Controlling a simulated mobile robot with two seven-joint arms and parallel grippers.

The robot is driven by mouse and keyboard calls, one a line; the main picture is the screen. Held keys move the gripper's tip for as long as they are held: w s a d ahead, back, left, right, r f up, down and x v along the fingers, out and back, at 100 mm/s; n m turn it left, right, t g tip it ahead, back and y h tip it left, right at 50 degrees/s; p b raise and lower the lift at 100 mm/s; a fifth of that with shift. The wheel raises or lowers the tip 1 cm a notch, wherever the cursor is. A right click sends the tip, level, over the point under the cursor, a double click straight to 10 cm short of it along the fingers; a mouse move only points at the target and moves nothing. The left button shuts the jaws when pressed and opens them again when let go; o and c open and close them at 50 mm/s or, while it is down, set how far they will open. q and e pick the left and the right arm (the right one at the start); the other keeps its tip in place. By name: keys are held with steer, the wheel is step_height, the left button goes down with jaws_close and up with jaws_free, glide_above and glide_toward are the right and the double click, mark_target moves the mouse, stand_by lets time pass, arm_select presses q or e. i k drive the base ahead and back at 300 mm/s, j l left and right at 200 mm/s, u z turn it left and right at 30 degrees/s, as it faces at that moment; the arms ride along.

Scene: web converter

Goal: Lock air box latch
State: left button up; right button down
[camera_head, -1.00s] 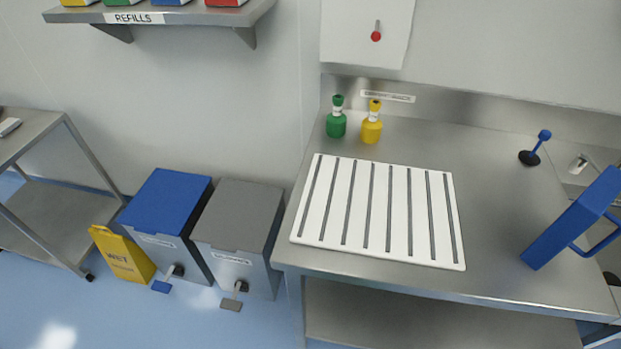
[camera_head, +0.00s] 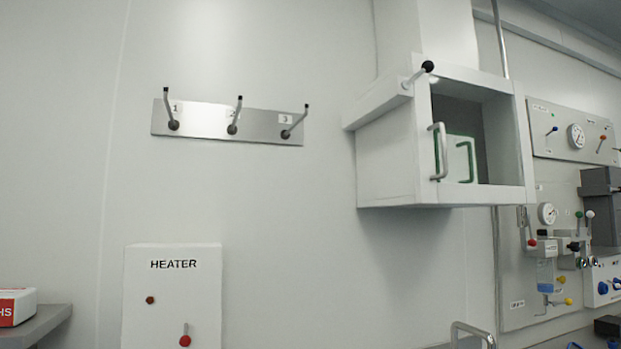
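A white box (camera_head: 388,160) is mounted on the wall right of centre, most likely the air box. A lever with a black knob (camera_head: 428,66) sticks up and to the right from its upper front edge, perhaps the latch. A silver bar handle (camera_head: 438,152) stands upright on the box's front edge. The right side of the front shows an opening, with a white object with a green handle (camera_head: 468,158) inside. I cannot tell how the door sits. Neither of my grippers is in view.
A rail with several hooks (camera_head: 215,123) hangs on the wall left of the box. A white HEATER panel (camera_head: 172,295) is below it. A gauge panel (camera_head: 573,133) and fittings are at the right. A grey shelf (camera_head: 40,325) is lower left.

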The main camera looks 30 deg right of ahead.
mark_target(428, 66)
steer(key=z, duration=0.9)
steer(key=i+j, duration=0.05)
